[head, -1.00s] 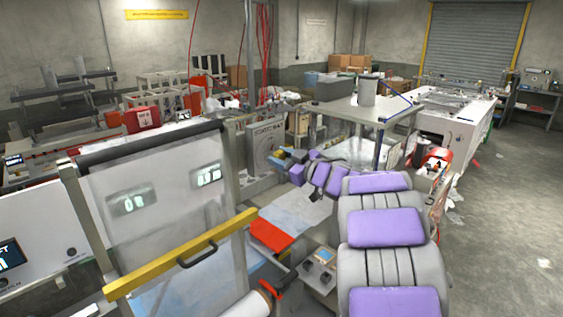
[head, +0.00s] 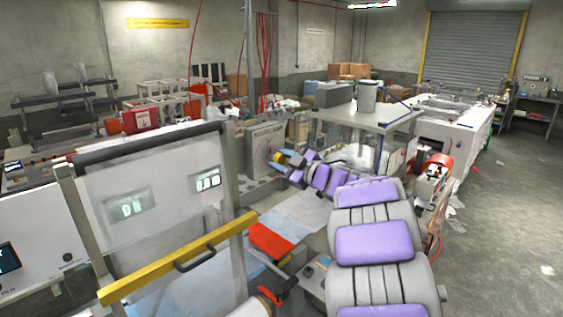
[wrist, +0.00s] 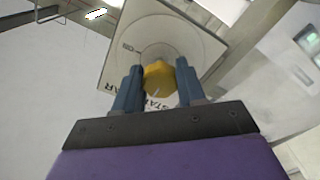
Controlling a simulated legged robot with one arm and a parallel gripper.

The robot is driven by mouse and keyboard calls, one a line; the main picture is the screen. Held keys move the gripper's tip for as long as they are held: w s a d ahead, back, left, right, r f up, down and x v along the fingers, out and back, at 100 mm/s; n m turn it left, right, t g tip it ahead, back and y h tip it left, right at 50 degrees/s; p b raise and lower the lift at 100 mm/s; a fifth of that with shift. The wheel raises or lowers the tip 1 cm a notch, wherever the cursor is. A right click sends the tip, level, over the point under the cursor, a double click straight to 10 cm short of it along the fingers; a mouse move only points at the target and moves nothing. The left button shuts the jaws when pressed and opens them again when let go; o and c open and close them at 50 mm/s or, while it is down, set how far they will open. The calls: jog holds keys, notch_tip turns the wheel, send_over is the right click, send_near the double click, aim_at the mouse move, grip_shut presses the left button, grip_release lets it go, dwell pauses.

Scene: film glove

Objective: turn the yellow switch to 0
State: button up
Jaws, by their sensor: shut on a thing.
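The yellow switch (wrist: 158,78) is a round knob with a faceted rim, on a pale square plate (wrist: 195,42) with a circle and partly hidden dark lettering. In the wrist view my gripper (wrist: 158,84) has its two blue fingers on either side of the knob and is shut on it. A pale line shows on the knob's lower part. The 0 mark cannot be made out.
A clear guard with a yellow bar (head: 180,258) stands at the front left. A white machine (head: 455,125) stands farther right. The concrete floor at right is mostly clear, with some scraps.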

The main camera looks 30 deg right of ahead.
jog(key=shift+f, duration=0.1)
jog(key=o, duration=1.1)
jog(key=shift+w+d, duration=0.1)
jog(key=shift+c, duration=0.2)
jog(key=v, duration=1.7)
jog(key=shift+s+b, duration=0.2)
jog(key=shift+b, duration=0.2)
jog(key=shift+d, duration=0.15)
